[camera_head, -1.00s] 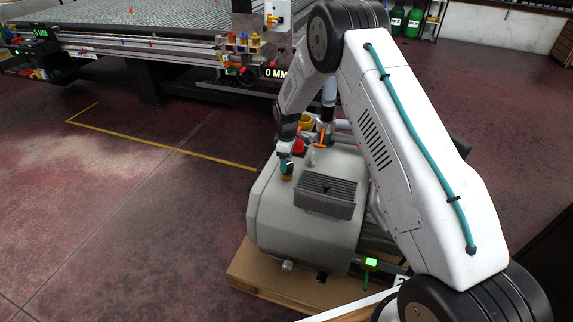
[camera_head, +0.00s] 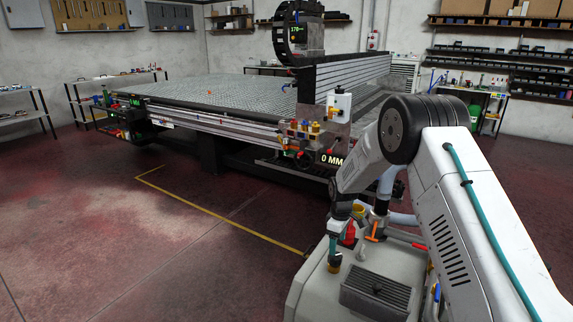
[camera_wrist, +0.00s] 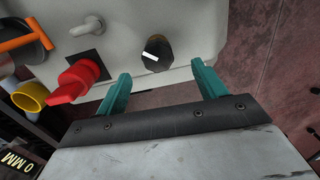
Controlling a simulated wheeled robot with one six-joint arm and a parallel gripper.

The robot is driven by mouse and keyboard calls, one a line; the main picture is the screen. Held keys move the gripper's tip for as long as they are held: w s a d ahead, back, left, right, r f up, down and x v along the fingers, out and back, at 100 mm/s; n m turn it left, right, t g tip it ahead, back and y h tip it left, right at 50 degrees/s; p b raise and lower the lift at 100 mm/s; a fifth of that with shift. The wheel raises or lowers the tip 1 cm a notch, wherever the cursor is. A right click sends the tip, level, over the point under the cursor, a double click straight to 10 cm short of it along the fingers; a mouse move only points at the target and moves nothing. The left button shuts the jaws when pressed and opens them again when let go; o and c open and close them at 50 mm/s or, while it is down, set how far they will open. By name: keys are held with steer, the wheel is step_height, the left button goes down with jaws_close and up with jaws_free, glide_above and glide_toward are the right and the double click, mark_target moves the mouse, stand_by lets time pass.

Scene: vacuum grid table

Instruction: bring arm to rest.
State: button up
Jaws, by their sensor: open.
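My gripper (camera_head: 334,259) points down over the top of a grey pump unit (camera_head: 322,284). In the wrist view its two teal fingers (camera_wrist: 161,71) are spread apart with nothing between them. A black knob with a white mark (camera_wrist: 157,53) lies ahead of the gap, on the pump's grey face. A red switch handle (camera_wrist: 75,82) is beside the left finger, and I cannot tell whether they touch. My arm is bent, with its elbow raised high at the right of the head view.
An orange-handled valve (camera_head: 374,232) and a yellow fitting (camera_wrist: 29,96) stand close to the gripper. The large grid table (camera_head: 225,91) with its gantry (camera_head: 345,76) lies behind. The floor (camera_head: 130,235) to the left is clear, with a yellow line on it.

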steer(key=s+d+r+m, duration=0.1)
steer(key=s+r+m, duration=0.2)
steer(key=s+r, duration=0.8)
steer(key=s+d+r+m+t, duration=0.1)
steer(key=s+r+m, duration=0.3)
steer(key=s+r, duration=0.7)
steer(key=s+d+r+m, duration=0.1)
steer(key=s+r+m, duration=0.2)
steer(key=s+r, duration=0.9)
steer(key=s, duration=1.4)
steer(key=shift+s+m+t, duration=0.2)
steer(key=shift+m+t, duration=0.2)
steer(key=shift+d, duration=0.15)
